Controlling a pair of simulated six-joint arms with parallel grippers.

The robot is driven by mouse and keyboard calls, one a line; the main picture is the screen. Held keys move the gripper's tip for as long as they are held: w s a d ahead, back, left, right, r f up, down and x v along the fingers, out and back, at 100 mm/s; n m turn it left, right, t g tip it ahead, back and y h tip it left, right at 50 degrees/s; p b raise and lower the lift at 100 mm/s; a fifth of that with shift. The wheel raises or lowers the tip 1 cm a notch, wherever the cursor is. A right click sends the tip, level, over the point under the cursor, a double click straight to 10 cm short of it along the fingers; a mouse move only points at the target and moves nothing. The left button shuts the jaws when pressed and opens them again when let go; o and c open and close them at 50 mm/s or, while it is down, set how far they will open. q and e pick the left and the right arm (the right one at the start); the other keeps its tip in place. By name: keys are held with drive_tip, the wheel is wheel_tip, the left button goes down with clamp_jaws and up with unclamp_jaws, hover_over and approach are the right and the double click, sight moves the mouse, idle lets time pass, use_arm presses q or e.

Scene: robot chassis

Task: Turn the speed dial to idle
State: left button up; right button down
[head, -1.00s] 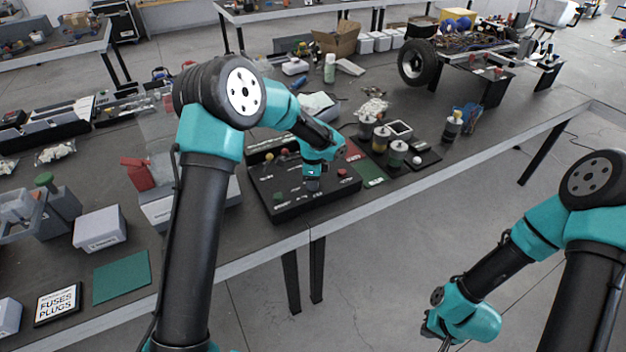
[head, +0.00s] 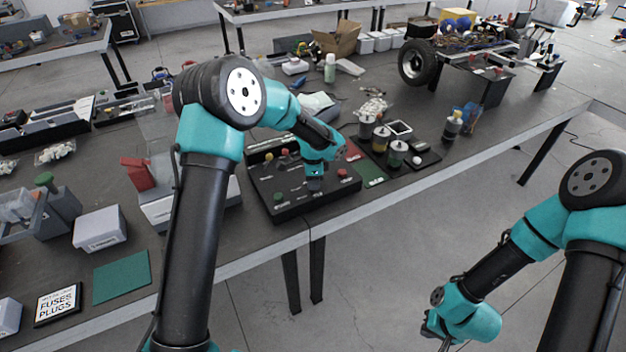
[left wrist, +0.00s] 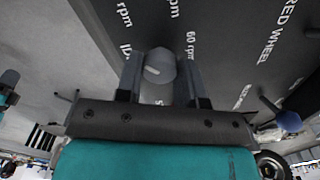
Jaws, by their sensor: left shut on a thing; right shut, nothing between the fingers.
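The black control panel (head: 262,190) lies on the workbench in the head view, with several coloured knobs and buttons. My left gripper (head: 314,184) points down onto the panel near its front. In the left wrist view the left gripper (left wrist: 160,75) is shut on a grey round dial (left wrist: 158,66) with a pale pointer line. White printing on the panel around it includes "60 rpm" and, at the left, a partly hidden word starting with "ID". The pointer's exact setting is hard to tell. My right gripper (head: 440,338) hangs low at the right, away from the bench, shut and empty.
A green button (head: 279,197) and a red button (head: 342,173) flank the gripper on the panel. A tray with jars (head: 396,155) stands right of the panel. The bench's front edge (head: 330,215) runs just before the panel.

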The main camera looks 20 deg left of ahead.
use_arm(q)
drive_tip(key=n, duration=0.5)
drive_tip(key=shift+n, duration=2.3)
drive_tip(key=o, duration=0.9)
drive_tip(key=shift+r, duration=0.15)
wheel_tip(320, 180, up, 17)
drive_tip(key=shift+r, duration=0.1)
